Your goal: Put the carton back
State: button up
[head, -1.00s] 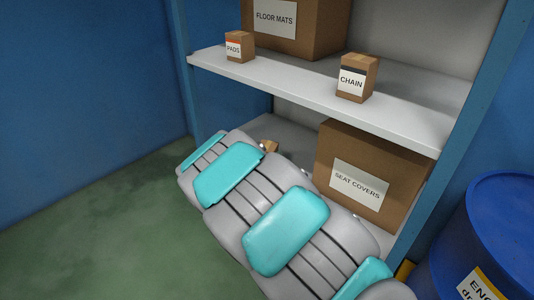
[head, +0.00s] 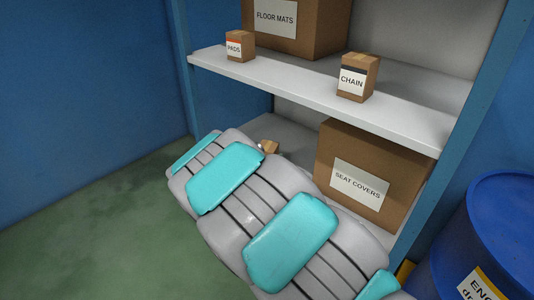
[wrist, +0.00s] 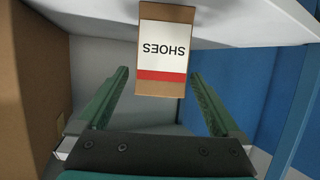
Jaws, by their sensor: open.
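A small brown carton labelled SHOES, with a red band (wrist: 165,50), shows upside down in the wrist view, standing on the pale shelf board. My gripper (wrist: 159,75) is open, with its green fingertips on either side of the carton's lower part in the picture. A gap shows at the left finger; I cannot tell how deep the carton sits between the fingers. In the head view, a small brown carton (head: 270,147) shows partly behind my arm on the lower shelf. My gripper is hidden there by the arm.
A large SEAT COVERS box (head: 372,170) stands right of the small carton on the lower shelf. The upper shelf (head: 290,78) holds PADS (head: 240,47), CHAIN (head: 357,78) and FLOOR MATS (head: 292,25) boxes, with free room between PADS and CHAIN. A blue drum (head: 490,230) stands at right.

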jog(key=v, duration=0.9)
jog(key=shift+r, duration=0.1)
jog(key=s+d+n+g+y, duration=0.1)
jog(key=s+d+g, duration=0.4)
jog(key=s, duration=0.8)
jog(key=s+d+n+g+y, duration=0.1)
jog(key=s+d+g, duration=0.4)
jog(key=s+d, duration=0.5)
jog(key=s+d+r+n+g+y, duration=0.1)
jog(key=s+d+g, duration=0.4)
jog(key=s, duration=1.3)
jog(key=d, duration=0.3)
jog(key=shift+d+y, duration=0.3)
jog(key=shift+y, duration=0.1)
jog(key=shift+s+r, duration=0.1)
